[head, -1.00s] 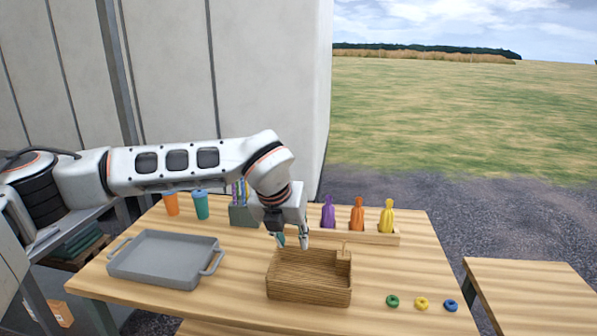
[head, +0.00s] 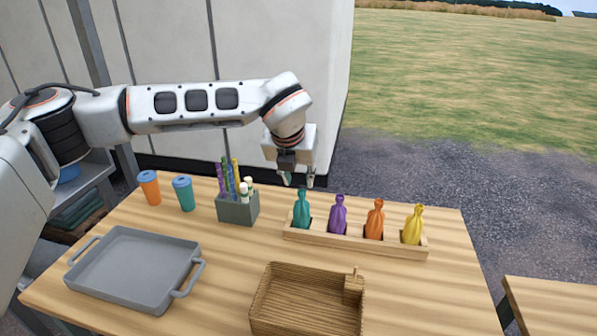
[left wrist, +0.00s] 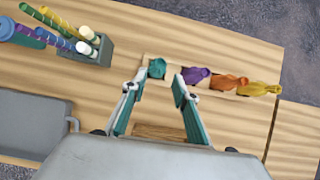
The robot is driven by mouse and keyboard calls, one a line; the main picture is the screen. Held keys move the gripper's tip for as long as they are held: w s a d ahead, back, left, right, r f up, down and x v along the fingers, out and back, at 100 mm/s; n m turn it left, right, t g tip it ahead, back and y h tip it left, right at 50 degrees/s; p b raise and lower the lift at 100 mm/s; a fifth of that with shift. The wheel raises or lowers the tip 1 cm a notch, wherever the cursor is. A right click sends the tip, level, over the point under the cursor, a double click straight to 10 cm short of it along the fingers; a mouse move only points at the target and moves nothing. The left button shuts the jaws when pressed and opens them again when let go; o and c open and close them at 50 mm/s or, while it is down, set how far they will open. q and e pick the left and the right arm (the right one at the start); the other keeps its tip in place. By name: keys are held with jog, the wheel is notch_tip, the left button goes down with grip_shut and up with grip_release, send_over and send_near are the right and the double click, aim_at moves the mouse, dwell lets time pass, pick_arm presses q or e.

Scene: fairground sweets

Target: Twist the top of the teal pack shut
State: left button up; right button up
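The teal pack (head: 302,212) stands upright in the leftmost slot of a wooden rack (head: 360,244). Its narrow top (head: 301,192) points up; I cannot tell whether it is twisted. My left gripper (head: 298,182) is open and empty just above the pack, fingers pointing down. In the left wrist view the teal pack (left wrist: 156,68) shows near the fingertips, between the two teal-padded fingers (left wrist: 161,78). No contact is visible. My right gripper is in neither view.
Purple (head: 338,214), orange (head: 375,219) and yellow (head: 413,225) packs stand to the right in the same rack. A grey holder with sticks (head: 238,210) is left of the rack. A wooden basket (head: 308,301) and a grey tray (head: 135,270) lie nearer. Two cups stand at the back left.

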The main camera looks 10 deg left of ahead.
aim_at(302, 192)
pick_arm(q)
jog(key=b+x, duration=0.2)
jog(key=x, duration=0.4)
jog(key=shift+f, duration=0.1)
jog(key=shift+b+x, duration=0.75)
jog(key=shift+w, duration=0.1)
jog(key=shift+c, duration=0.3)
jog(key=c, duration=0.6)
